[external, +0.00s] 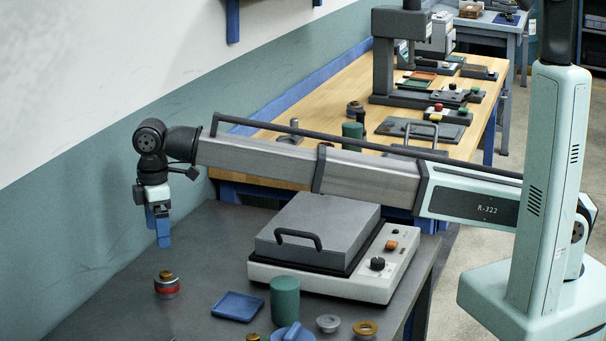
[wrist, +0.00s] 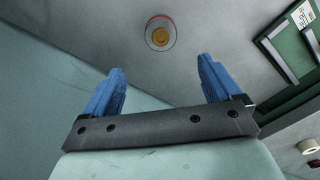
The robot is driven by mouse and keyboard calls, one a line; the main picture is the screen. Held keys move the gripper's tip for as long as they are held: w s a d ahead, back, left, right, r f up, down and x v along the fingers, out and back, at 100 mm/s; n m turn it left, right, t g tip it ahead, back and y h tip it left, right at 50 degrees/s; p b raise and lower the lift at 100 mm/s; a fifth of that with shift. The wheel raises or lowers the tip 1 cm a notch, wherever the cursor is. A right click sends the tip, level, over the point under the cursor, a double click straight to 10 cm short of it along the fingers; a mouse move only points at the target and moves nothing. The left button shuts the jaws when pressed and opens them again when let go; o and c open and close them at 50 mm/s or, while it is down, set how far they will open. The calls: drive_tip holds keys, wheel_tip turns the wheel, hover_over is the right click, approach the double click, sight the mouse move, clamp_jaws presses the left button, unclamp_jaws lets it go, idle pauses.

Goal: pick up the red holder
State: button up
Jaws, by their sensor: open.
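The red holder (external: 167,287) stands upright on the dark grey table at the left. It is a short round piece with a red band, a grey metal rim and a brass-coloured top. In the wrist view the holder (wrist: 160,33) shows from above, beyond the fingertips and roughly centred between them. My gripper (external: 162,240) points down above the holder, with a clear gap below its blue fingers. In the wrist view my gripper (wrist: 161,77) has its two blue fingers spread apart, with nothing between them.
A grey-lidded machine (external: 318,232) with a black handle stands right of the holder. A blue tray (external: 238,307), a green cylinder (external: 285,298), a metal ring (external: 328,323) and a brass ring (external: 365,329) lie nearer the front. The wall is close at left. Table around the holder is clear.

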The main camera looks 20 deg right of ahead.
sight(165, 273)
wheel_tip(165, 273, down, 8)
drive_tip(key=shift+f, duration=0.2)
drive_tip(key=shift+s+d+f, duration=0.1)
drive_tip(key=shift+d+f, duration=0.05)
drive_tip(key=shift+f, duration=1.2)
drive_tip(key=shift+s+d+f, duration=0.1)
drive_tip(key=shift+d+f, duration=0.05)
drive_tip(key=shift+f, duration=1.15)
drive_tip(key=shift+c, duration=0.5)
drive_tip(key=c, duration=1.6)
drive_tip(key=shift+r, duration=0.15)
